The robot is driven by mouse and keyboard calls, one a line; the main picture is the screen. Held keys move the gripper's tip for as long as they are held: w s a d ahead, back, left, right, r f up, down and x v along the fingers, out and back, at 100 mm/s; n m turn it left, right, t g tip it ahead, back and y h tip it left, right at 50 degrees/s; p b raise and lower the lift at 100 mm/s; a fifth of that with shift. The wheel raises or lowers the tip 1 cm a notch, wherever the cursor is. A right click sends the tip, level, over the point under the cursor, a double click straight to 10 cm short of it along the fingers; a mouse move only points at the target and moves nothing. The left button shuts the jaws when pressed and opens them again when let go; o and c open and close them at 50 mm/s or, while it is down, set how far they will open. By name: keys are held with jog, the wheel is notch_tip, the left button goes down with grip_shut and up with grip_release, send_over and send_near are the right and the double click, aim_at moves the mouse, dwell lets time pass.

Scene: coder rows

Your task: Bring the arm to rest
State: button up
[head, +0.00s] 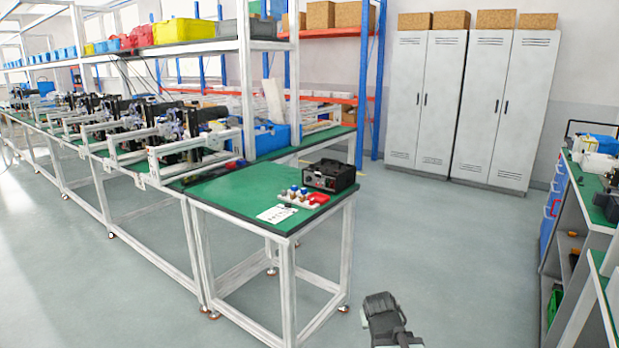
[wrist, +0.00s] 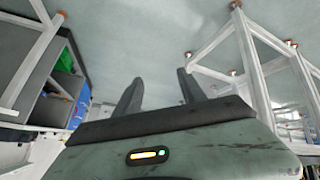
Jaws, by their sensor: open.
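My gripper (head: 379,300) shows at the bottom of the head view, right of the green-topped table, above bare floor. In the wrist view my gripper (wrist: 158,90) has its two dark fingers apart with nothing between them. Only grey floor shows past the fingertips. My arm's lower part is cut off by the bottom edge of the head view.
A green-topped table (head: 235,190) carries a black device (head: 330,176), a white paper (head: 277,213) and several small bottles. A shelf unit (head: 585,215) stands at the right. Grey cabinets (head: 470,110) line the back wall. The floor (head: 440,260) between is clear.

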jog(key=s+a+f+g+y, duration=0.2)
jog(key=s+a+f+g, duration=0.15)
jog(key=s, duration=0.35)
jog(key=s+a+f+g+y, duration=0.1)
jog(key=s+a+f+g, duration=0.1)
jog(key=s+g, duration=0.35)
notch_tip(320, 180, up, 19)
jog(key=s+t+p, duration=0.1)
jog(key=p, duration=1.8)
jog(key=shift+s+t, duration=0.15)
jog(key=shift+t, duration=0.25)
jog(key=shift+r, duration=0.1)
jog(key=shift+c, duration=1.3)
